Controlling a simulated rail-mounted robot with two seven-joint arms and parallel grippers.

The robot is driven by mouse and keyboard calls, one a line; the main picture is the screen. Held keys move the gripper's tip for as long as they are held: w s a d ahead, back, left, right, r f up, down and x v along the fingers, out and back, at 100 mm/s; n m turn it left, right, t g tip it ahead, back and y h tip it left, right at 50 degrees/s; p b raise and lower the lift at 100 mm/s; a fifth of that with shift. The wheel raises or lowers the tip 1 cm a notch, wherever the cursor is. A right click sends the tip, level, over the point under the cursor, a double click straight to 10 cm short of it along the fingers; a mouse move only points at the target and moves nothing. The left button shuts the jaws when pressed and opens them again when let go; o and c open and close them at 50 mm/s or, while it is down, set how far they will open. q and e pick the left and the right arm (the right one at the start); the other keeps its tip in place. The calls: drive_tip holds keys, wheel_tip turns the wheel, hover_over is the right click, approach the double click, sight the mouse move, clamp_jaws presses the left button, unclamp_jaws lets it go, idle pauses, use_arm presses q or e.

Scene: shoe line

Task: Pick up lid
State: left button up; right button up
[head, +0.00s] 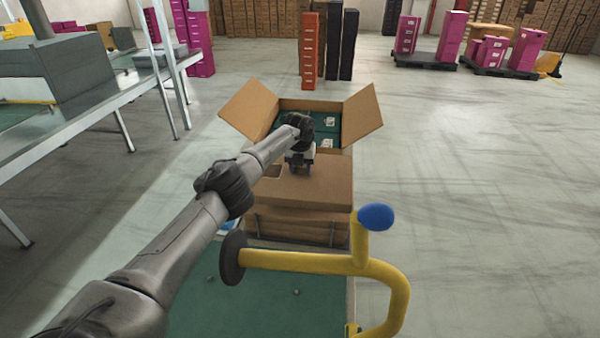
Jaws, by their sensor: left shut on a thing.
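A flat brown cardboard lid (318,192) lies in front of the open carton, at the centre of the head view. My left gripper (299,165) points down at the lid's far part and is shut on it. The fingertips are small and partly hidden by the wrist. Below the lid is a brown cardboard stack (300,232); I cannot tell whether the lid touches it. My right gripper is out of view.
An open carton (355,112) with flaps spread holds green boxes (327,122) just behind. A yellow tube handle (330,263) with a blue knob (376,217) stands in front. A metal table (80,118) is at left.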

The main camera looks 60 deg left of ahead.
use_arm(q)
drive_tip(key=shift+s+d+r+p, duration=0.25)
drive_tip(key=shift+p, duration=0.1)
drive_tip(key=s+d+r+p, duration=0.1)
drive_tip(key=d, duration=0.1)
drive_tip(key=s+d+r, duration=0.2)
drive_tip(key=d, duration=0.1)
drive_tip(key=s+d+r+p, duration=0.1)
drive_tip(key=s+d+r, duration=0.1)
drive_tip(key=shift+s+d+p, duration=0.1)
drive_tip(key=shift+d+p, duration=0.2)
drive_tip(key=shift+s+d+r, duration=0.45)
drive_tip(key=shift+d, duration=0.25)
